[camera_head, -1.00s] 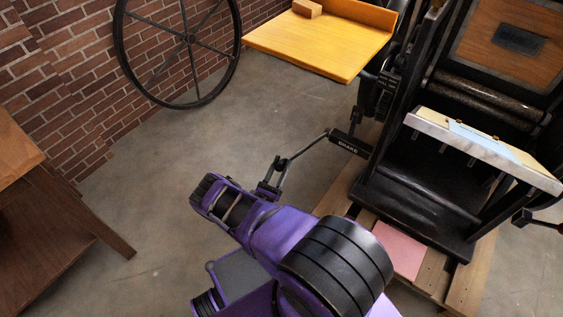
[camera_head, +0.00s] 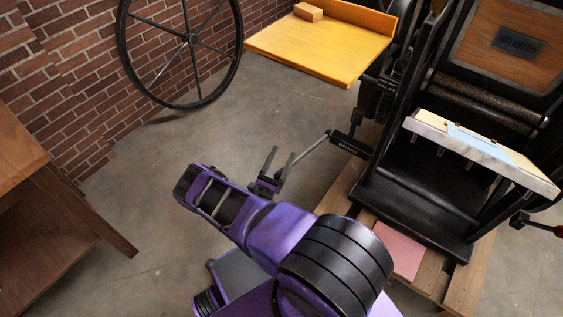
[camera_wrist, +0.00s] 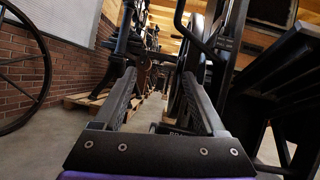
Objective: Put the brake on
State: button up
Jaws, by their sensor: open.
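The brake is a black block (camera_head: 348,145) with a pale label at the foot of the press.
The black hand press (camera_head: 420,200) stands on wooden planks (camera_head: 432,284) at the right. A yellow board (camera_head: 320,45) juts out above the lever. A spoked wheel (camera_head: 190,38) leans by the brick wall (camera_head: 60,80). A wooden table (camera_head: 60,215) is at left. The floor between is clear.

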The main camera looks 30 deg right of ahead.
jog(key=shift+r+p, duration=0.35)
jog(key=shift+r, duration=1.95)
